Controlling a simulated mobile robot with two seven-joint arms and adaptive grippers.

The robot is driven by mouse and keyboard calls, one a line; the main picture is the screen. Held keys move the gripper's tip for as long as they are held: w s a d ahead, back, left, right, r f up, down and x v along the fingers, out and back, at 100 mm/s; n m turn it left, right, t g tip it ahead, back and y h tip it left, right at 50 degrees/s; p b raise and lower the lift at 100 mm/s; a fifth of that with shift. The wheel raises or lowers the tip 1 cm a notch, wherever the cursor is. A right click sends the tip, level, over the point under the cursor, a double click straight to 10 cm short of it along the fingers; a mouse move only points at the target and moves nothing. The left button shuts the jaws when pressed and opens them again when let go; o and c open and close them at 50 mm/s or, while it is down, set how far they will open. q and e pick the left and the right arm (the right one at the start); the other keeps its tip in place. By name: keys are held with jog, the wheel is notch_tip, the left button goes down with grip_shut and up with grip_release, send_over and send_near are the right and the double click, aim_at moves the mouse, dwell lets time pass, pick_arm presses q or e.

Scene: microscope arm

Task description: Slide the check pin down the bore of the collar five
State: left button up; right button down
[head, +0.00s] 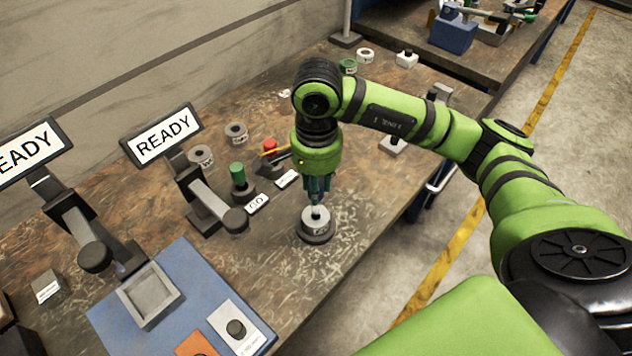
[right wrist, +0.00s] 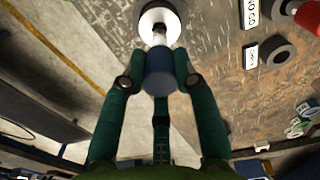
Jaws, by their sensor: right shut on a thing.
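A grey collar (head: 306,226) with a small marking on its side stands on a dark round base near the table's front edge. My right gripper (head: 318,190) points down right above it. It is shut on the check pin (right wrist: 159,72), whose wide blue-grey part sits between the fingers. The pin's pale narrow end (head: 316,211) is at the collar's top. In the right wrist view, this end lines up with the middle of the collar (right wrist: 146,19). I cannot tell how far the tip is inside the bore. My left gripper is not in view.
A green-handled gauge (head: 237,172) and a red-topped one (head: 270,145) stand behind, with label plates. Loose rings (head: 201,155) lie farther back. Left are two READY displays (head: 165,138) and a blue mat (head: 185,262). The table right of the collar is clear.

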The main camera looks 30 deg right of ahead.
jog(key=shift+b, duration=0.4)
jog(key=shift+b, duration=0.7)
dwell(1.1)
jog(key=shift+f+b, duration=2.8)
jog(key=shift+b, duration=0.15)
jog(key=c, duration=0.9)
grip_release()
jog(key=shift+o, duration=0.2)
jog(key=shift+r, duration=0.1)
notch_tip(320, 180, up, 12)
jog(key=shift+f, duration=0.1)
